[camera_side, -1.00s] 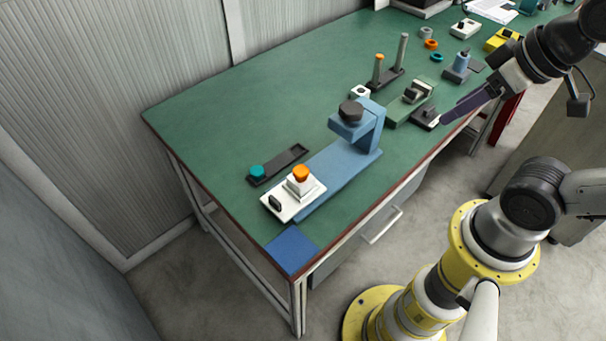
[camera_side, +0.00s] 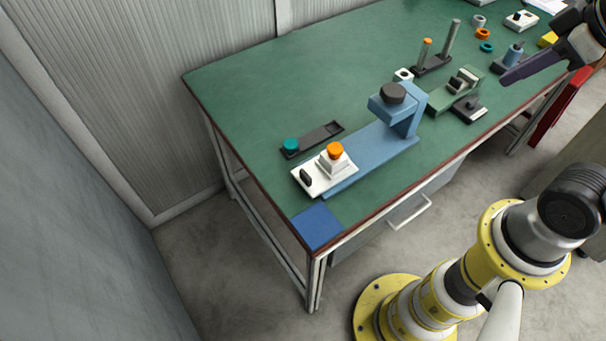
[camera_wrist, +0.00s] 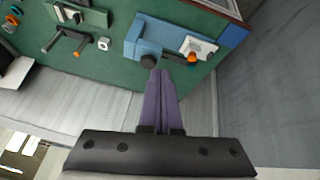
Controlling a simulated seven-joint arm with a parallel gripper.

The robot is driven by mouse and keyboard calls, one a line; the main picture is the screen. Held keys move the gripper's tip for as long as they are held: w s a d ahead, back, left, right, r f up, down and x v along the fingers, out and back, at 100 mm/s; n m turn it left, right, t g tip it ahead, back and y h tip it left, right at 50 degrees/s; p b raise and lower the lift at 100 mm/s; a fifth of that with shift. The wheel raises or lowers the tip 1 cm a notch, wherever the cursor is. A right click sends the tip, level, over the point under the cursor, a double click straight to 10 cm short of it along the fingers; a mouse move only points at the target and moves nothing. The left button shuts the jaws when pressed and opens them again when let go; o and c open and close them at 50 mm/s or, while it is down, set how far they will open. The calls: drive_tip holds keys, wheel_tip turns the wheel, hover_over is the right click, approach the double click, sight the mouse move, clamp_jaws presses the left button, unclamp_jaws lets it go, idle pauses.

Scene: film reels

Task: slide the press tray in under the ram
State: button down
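The press tray (camera_side: 312,181) is a white plate with a black handle (camera_side: 306,177). It carries a white stepped block (camera_side: 335,164) topped by an orange piece (camera_side: 335,150). It sits at the near-left end of the blue press base (camera_side: 372,150), out in front of the ram. The ram's dark knob (camera_side: 393,93) tops the press's blue overhanging arm. The wrist view also shows the tray (camera_wrist: 190,42) and the knob (camera_wrist: 148,61). My gripper (camera_side: 503,82) has purple fingers, seen close together and empty in the wrist view (camera_wrist: 161,72). It is right of the press, apart from the tray.
A dark slotted holder with a teal knob (camera_side: 291,145) lies beside the tray. A blue square (camera_side: 317,226) marks the table's near corner. A post stand (camera_side: 432,65), a green fixture (camera_side: 452,94) and a black block (camera_side: 468,110) stand behind and right of the press.

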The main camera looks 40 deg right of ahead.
drive_tip(key=w+a+r+n+g, duration=0.1)
drive_tip(key=w+r+n, duration=0.25)
drive_tip(key=w, duration=0.35)
drive_tip(key=n+g+h, duration=0.2)
drive_tip(key=n+g, duration=0.1)
drive_tip(key=n, duration=0.5)
hover_over(302, 186)
drive_tip(key=w+d, duration=0.4)
wheel_tip(302, 186, down, 10)
drive_tip(key=s+a+f+n+g+h, duration=0.1)
drive_tip(key=s+a+f+n, duration=0.1)
drive_tip(key=a+f, duration=0.6)
drive_tip(key=s+a+f+n+g+h, duration=0.15)
drive_tip(key=a+f, duration=0.35)
drive_tip(key=f, duration=0.5)
drive_tip(key=shift+n+t+y, duration=0.25)
drive_tip(key=shift+n+t, duration=0.05)
drive_tip(key=shift+t, duration=0.05)
drive_tip(key=x, duration=0.9)
drive_tip(key=shift+s, duration=0.25)
drive_tip(key=shift+d, duration=1.95)
